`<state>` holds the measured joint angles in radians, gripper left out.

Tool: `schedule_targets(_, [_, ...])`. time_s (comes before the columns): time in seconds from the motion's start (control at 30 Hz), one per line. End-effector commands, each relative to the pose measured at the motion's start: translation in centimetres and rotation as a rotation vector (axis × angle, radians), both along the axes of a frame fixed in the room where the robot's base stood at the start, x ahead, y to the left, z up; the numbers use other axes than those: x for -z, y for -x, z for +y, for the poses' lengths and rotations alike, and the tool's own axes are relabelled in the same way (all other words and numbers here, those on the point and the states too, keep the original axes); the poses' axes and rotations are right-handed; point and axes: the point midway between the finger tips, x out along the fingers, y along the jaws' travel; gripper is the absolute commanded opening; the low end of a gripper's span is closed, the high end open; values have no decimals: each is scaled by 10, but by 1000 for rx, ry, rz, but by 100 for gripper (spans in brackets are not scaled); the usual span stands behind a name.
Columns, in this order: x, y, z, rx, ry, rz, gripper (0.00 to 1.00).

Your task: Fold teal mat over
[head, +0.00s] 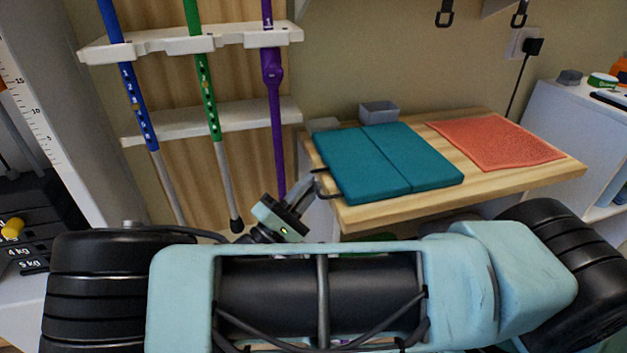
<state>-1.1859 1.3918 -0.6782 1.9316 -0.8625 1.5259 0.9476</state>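The teal mat (375,165) lies flat and open on the wooden table, its two panels side by side with a seam between them. A dark loop, which looks like a strap handle (329,194), sticks out from the mat's left edge. My gripper (307,188) is at the left end of the table, beside that loop. Its grey fingers point up towards the mat's left edge. I cannot tell whether they touch the loop or are open or shut.
A coral towel (497,142) lies right of the mat on the wooden table (440,197). A small grey bin (379,111) stands behind the mat. Blue (133,110), green (207,95) and purple (272,95) poles hang in a white rack at left. A white cabinet (560,125) stands at right.

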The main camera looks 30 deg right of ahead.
Motion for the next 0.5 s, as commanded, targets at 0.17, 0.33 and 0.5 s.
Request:
schedule_targets(0.17, [-8, -3, -14, 1, 0, 2, 16])
schedule_targets(0.33, [-10, -3, -18, 1, 0, 1, 16])
schedule_targets(0.5, [-10, -3, -18, 1, 0, 1, 16])
